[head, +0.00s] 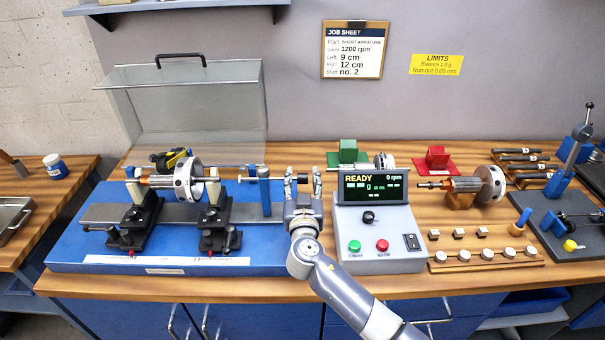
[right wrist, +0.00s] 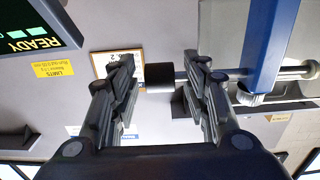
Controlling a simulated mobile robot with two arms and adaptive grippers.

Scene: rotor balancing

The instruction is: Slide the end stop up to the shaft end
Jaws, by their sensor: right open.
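The end stop (head: 264,190) is a blue upright post on the right part of the balancing machine's rail, with a thin horizontal rod through its top. The rotor (head: 188,182) lies on two black supports to its left. A gap shows between the rod's left tip and the shaft's right end (head: 222,178). My right gripper (head: 303,181) is open, fingers up, just right of the post. In the right wrist view, the rod's black end knob (right wrist: 158,77) appears between the open fingers; I cannot tell whether they touch it. The blue post (right wrist: 272,45) also shows there.
The control box (head: 380,225) reads READY, 0 rpm, and stands close right of my right arm. A clear hinged cover (head: 190,105) stands raised behind the rotor. A second rotor (head: 465,185) and a row of weights (head: 485,254) are farther right.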

